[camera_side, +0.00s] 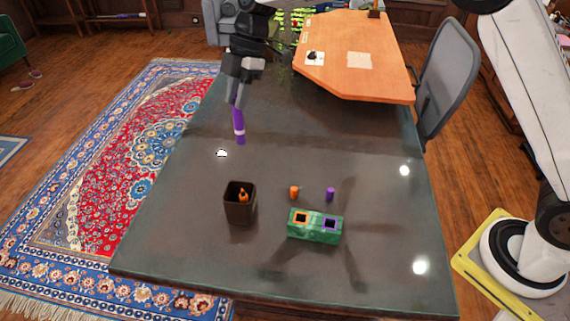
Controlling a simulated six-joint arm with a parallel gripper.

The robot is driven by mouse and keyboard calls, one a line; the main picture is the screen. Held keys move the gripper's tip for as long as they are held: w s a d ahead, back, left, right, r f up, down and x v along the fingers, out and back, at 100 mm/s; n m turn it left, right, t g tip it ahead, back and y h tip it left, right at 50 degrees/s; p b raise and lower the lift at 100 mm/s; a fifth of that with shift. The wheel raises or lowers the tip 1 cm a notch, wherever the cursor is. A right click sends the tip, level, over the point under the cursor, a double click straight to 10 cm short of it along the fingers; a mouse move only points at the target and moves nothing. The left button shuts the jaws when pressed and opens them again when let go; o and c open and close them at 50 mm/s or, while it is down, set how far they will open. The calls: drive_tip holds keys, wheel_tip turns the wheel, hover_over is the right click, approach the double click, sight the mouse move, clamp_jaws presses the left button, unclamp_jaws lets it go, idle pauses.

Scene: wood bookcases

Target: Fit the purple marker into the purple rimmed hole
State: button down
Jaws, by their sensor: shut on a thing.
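My gripper (238,104) is shut on the purple marker (239,128) and holds it nearly upright above the dark table, toward its left side. The marker's lower end points down, apart from other objects. A green block (315,234) sits on the table's nearer part, to the right of and nearer than the gripper. On its top is a purple rimmed hole (329,223) at the right and an orange rimmed hole (301,218) at the left. Both holes look empty. A small purple cap (330,193) stands behind the block.
A dark square cup (240,208) stands left of the block with an orange marker (243,195) in it. A small orange cap (294,192) stands behind the block. The dark tabletop (190,235) is clear around them. An orange desk (355,50) stands beyond.

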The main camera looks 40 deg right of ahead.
drive_tip(key=s+d+f, duration=0.1)
drive_tip(key=s+d, duration=0.5)
drive_tip(key=s, duration=0.4)
drive_tip(key=s+d, duration=0.6)
drive_tip(key=s, duration=0.3)
wheel_tip(320, 180, down, 19)
drive_tip(key=shift+a, duration=0.3)
idle(0.4)
drive_tip(key=shift+r, duration=2.35)
drive_tip(key=shift+n, duration=0.3)
drive_tip(key=shift+f, duration=2.45)
drive_tip(key=shift+f, duration=0.1)
drive_tip(key=shift+w+f, duration=0.1)
drive_tip(key=shift+f, duration=1.3)
